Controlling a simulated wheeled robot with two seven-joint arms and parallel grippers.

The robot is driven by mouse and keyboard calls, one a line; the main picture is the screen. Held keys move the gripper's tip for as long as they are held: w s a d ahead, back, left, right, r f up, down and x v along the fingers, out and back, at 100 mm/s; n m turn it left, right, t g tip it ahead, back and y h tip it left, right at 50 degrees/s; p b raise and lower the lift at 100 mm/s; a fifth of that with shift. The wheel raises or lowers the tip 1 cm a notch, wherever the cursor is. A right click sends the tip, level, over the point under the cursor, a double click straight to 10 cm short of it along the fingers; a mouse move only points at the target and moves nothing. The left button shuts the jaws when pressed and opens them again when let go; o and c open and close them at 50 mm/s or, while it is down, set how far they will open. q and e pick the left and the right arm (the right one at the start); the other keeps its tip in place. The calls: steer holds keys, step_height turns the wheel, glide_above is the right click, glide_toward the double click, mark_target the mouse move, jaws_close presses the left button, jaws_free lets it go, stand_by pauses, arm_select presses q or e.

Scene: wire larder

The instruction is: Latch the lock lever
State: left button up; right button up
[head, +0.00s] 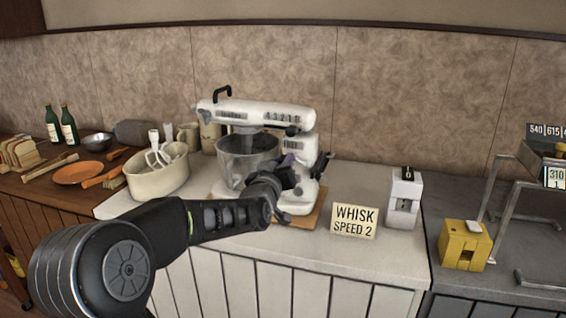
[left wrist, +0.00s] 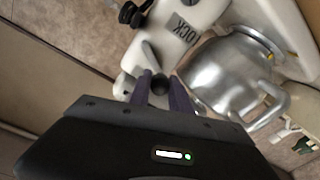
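The white stand mixer (head: 302,148) stands on a wooden board, its head level over the steel bowl (head: 246,155). In the left wrist view the bowl (left wrist: 228,75) is at the right, and the word LOCK (left wrist: 181,31) is on the white body. The lock lever (left wrist: 151,60) has a dark stem and a round black knob. My left gripper (head: 290,178) is at the mixer's column. In the left wrist view its two purple fingers (left wrist: 162,84) stand apart, one on each side of the knob; firm contact cannot be told. My right gripper is not in view.
A second black knob (left wrist: 131,14) sits on the mixer near the lever. A sign reading WHISK SPEED 2 (head: 354,221) stands right of the mixer, before a small white device (head: 404,199). A cream tub (head: 157,178) with mixing tools is at left.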

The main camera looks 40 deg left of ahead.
arm_select(q)
jaws_close()
steer(key=shift+f, duration=0.1)
steer(key=shift+f+n+b, duration=0.2)
steer(key=shift+n+b, duration=0.1)
steer(key=shift+b, duration=0.45)
steer(key=shift+f+n+b, duration=0.75)
steer(key=shift+n+b, duration=1.1)
steer(key=shift+b, duration=0.65)
steer(key=shift+f+n+b, duration=0.8)
steer(key=shift+n+b, duration=1)
steer(key=shift+b, duration=0.7)
steer(key=shift+f+n+b, duration=0.75)
steer(key=shift+n+b, duration=1.1)
steer(key=shift+b, duration=0.65)
steer(key=o, duration=0.6)
jaws_free()
